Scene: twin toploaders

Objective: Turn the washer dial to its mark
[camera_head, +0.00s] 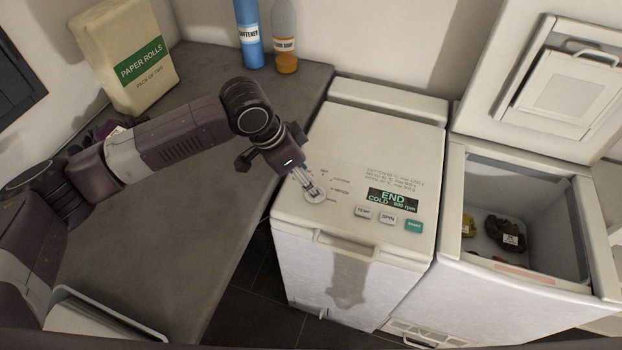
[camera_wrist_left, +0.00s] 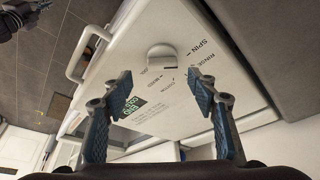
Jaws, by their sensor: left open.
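The washer (camera_head: 345,246) is the closed white machine in the middle of the head view. In the head view, the dial (camera_head: 314,196) is partly covered by my left gripper (camera_head: 309,184). In the left wrist view, my left gripper (camera_wrist_left: 161,84) is open with nothing between its fingers, and the dial shows just beyond the fingertips. I cannot tell any contact. A dark part in that view's top left corner looks like my right gripper (camera_wrist_left: 14,18), cut off and unclear.
The washer display (camera_head: 393,200) reads END, COLD, 800 rpm, above several buttons. A second toploader (camera_head: 461,256) stands open at right with dark items inside. A paper rolls pack (camera_head: 126,60), a blue softener bottle (camera_head: 249,36) and an orange soap bottle (camera_head: 285,38) stand on the grey counter (camera_head: 215,195).

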